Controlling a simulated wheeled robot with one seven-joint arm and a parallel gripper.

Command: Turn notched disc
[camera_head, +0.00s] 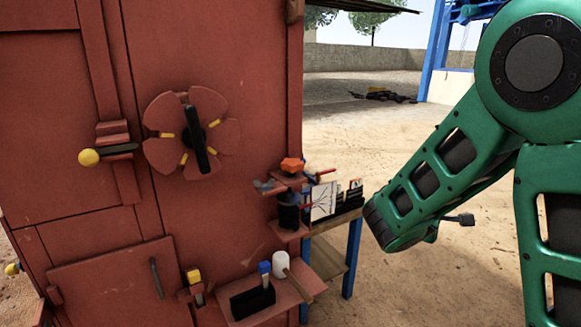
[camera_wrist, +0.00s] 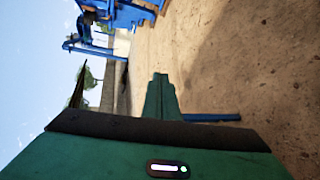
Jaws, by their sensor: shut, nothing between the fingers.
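The notched disc (camera_head: 222,138) is on the upper front of the red machine in the head view. It is red, with wide lobes, gaps between them and yellow marks. A black bar handle (camera_head: 198,140) crosses it, nearly upright and tilted slightly, its top leaning left. My gripper (camera_wrist: 160,82) shows in the wrist view as green fingers close together with nothing between them. It points over open sandy ground, away from the disc. In the head view my green arm is at the right, well apart from the disc, and I cannot make out the fingers there. The disc is not in the wrist view.
A yellow knob (camera_head: 89,157) on a latch sticks out left of the disc. Below right, a small shelf (camera_head: 296,287) holds a black box and a white cup. An orange-topped part (camera_head: 291,164) and a blue-legged table (camera_head: 353,258) stand between disc and arm.

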